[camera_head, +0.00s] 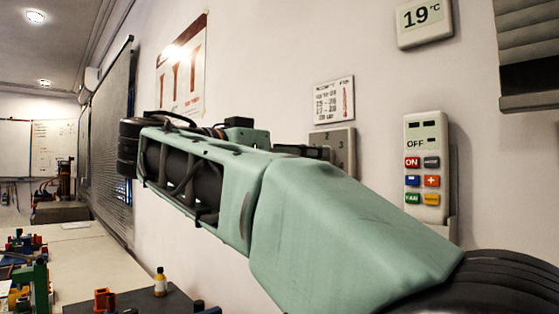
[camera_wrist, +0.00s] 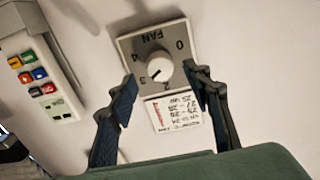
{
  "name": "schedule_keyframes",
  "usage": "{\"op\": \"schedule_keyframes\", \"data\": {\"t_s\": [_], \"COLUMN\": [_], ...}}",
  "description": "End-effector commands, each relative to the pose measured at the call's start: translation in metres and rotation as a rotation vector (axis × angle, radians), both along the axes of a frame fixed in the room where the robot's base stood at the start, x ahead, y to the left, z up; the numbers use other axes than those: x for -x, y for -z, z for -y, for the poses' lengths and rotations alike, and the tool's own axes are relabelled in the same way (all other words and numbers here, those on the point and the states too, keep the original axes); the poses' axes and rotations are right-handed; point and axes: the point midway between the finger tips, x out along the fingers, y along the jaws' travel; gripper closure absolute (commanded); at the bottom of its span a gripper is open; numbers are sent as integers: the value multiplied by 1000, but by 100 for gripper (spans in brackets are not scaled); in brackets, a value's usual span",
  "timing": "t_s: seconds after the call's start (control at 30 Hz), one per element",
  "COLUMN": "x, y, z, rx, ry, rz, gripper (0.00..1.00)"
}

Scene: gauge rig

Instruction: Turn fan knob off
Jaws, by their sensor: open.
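The fan panel, a grey plate (camera_wrist: 126,46) marked FAN, is on the wall and looks upside down in the wrist view. Its round white knob (camera_wrist: 159,69) has a small dark mark on its face; I cannot tell for sure which number it points at. The 0 is up and to the right of the knob in this view. My gripper (camera_wrist: 161,76) is open, with one dark finger on each side of the knob in the picture. No contact shows. In the head view the panel (camera_head: 346,141) is mostly hidden behind my arm, and so is the knob.
A white remote with coloured buttons (camera_head: 427,165) is in a wall holder to the right. A thermostat display (camera_head: 424,20) is above. A cluttered table (camera_head: 75,262) stands at the left.

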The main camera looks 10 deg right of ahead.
Motion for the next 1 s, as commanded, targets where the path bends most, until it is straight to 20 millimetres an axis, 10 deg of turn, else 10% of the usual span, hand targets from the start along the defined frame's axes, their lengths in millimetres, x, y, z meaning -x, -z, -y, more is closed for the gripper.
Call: {"op": "schedule_keyframes", "data": {"t_s": [0.57,1.0], "x": [-19,-19], "y": [0,0], "z": [26,25], "rx": [0,0], "ry": [-1,0], "rz": [-2,-2], "gripper": [55,97]}}
